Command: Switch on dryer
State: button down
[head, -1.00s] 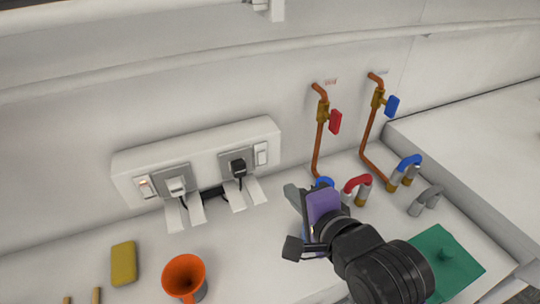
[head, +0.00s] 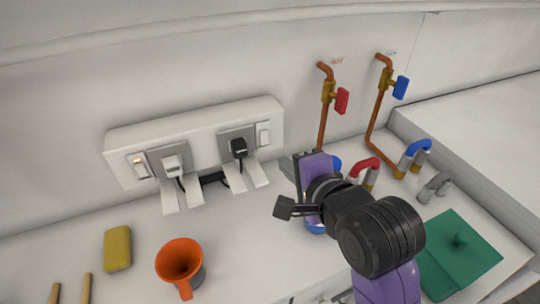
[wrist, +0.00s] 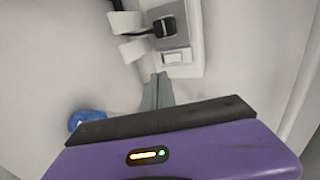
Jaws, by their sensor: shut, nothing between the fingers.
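A white double socket box (head: 205,120) is fixed on the back wall. Its left rocker switch (head: 139,166) shows a small orange light, with a white plug (head: 173,166) beside it. Its right rocker switch (head: 263,135) shows no light, with a black plug (head: 239,148) beside it. In the wrist view the right switch (wrist: 177,58) and black plug (wrist: 163,27) lie beyond the fingertips. I cannot see which cord belongs to the dryer. My gripper (head: 287,167) is shut and empty, below and right of the right switch, apart from it.
White tags (head: 237,200) hang from the cords. Copper pipes with a red valve (head: 341,101) and a blue valve (head: 401,87) rise right of the box. An orange funnel (head: 180,258), a yellow sponge (head: 117,249) and a green plate (head: 460,255) are on the counter.

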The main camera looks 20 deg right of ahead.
aim_at(264, 139)
jog(key=x, duration=0.3)
jog(key=r+p+x, duration=0.1)
jog(key=x, duration=0.5)
jog(key=shift+w+p, duration=0.35)
jog(key=shift+w, duration=0.25)
jog(key=shift+f, duration=0.1)
jog(key=shift+w+f+b, duration=0.15)
jog(key=shift+f+b, duration=0.05)
jog(key=shift+b, duration=0.45)
jog(key=shift+r, duration=0.25)
jog(key=shift+r+t+p, duration=0.3)
jog(key=shift+r+p, duration=0.6)
jog(key=shift+p, duration=0.1)
jog(key=shift+f, duration=0.1)
